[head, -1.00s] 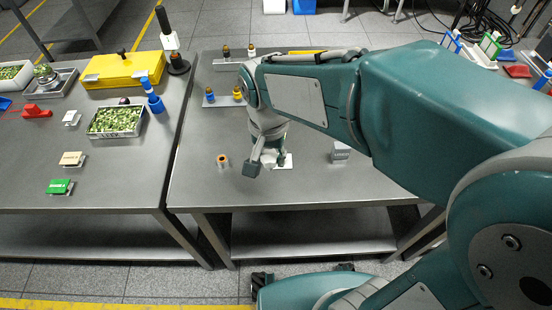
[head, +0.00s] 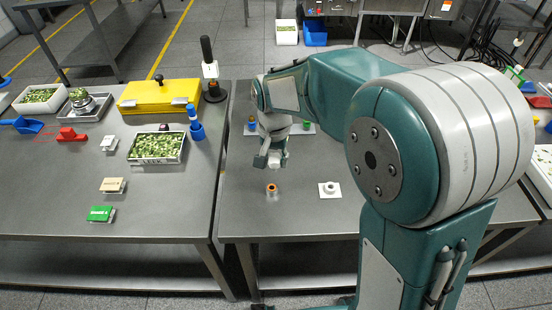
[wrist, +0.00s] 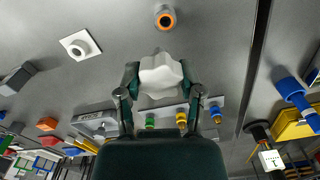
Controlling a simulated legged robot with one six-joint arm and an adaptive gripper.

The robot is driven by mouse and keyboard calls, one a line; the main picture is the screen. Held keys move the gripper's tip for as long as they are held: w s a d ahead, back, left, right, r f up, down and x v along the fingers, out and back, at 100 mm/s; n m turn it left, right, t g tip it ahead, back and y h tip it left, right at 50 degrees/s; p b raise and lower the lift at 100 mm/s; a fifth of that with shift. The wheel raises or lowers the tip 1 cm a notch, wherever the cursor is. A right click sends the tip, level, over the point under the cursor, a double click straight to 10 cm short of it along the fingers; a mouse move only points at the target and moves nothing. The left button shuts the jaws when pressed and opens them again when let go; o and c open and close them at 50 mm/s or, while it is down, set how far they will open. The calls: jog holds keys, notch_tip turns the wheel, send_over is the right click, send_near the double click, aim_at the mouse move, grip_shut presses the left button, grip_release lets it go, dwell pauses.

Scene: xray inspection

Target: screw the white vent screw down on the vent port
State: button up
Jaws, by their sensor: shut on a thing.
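The white vent screw (wrist: 160,72), a lobed knob, is between the fingers of my gripper (wrist: 160,88), which is shut on it. In the head view my gripper (head: 272,160) holds the white screw (head: 278,158) above the table, behind a small metal fitting with an orange ring (head: 271,188). This fitting (wrist: 165,18) looks like the vent port and stands upright, apart from the screw. A white square plate with a raised round ring (head: 329,189) lies to its right; it also shows in the wrist view (wrist: 80,45). The screw's underside is hidden.
Behind my gripper, a rack holds blue, green and yellow-topped pieces (wrist: 181,119). The left table (head: 60,180) carries a tray of green pieces (head: 157,147), a yellow case (head: 158,95) and a blue bottle (head: 196,125). Bare table surrounds the orange-ringed fitting.

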aim_at(273, 171)
jog(key=shift+a+f, duration=0.25)
jog(key=shift+a, duration=0.05)
jog(key=shift+a+f, duration=0.1)
jog(key=shift+f, duration=2.55)
jog(key=shift+a, duration=0.25)
jog(key=shift+d, duration=0.4)
jog(key=shift+a, duration=0.2)
jog(key=shift+f, duration=1.15)
